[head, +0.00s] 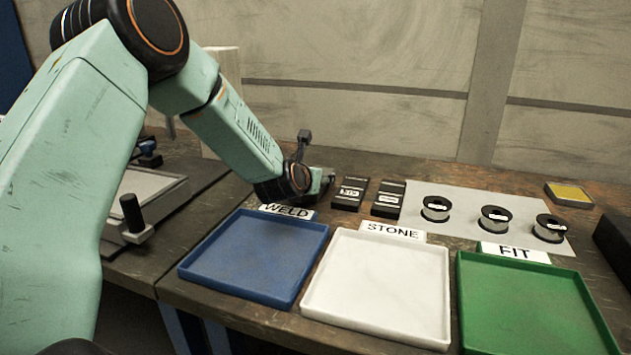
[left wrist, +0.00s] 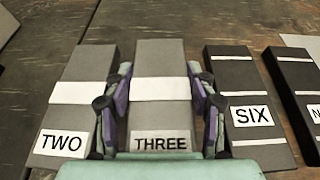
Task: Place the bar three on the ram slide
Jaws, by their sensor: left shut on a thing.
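Bar three (left wrist: 158,60) is a dark grey bar with a white band and a THREE label, in the middle of the left wrist view. My left gripper (left wrist: 160,84) is shut on it, one finger against each long side. Bar three seems to lie flat on the table. In the head view my left gripper (head: 322,182) is behind the blue tray and mostly hides the bar. Bar two (left wrist: 78,85) lies just left of it and bar six (left wrist: 240,90) just right. I cannot make out a ram slide for certain. My right gripper is not in view.
Blue (head: 240,285), white (head: 375,325) and green (head: 530,335) trays stand in front. Two black bars (head: 387,206) lie right of the gripper, then a grey mat (head: 465,226) with three ring-shaped parts. A grey fixture (head: 145,190) with a black-knobbed handle (head: 131,212) stands left.

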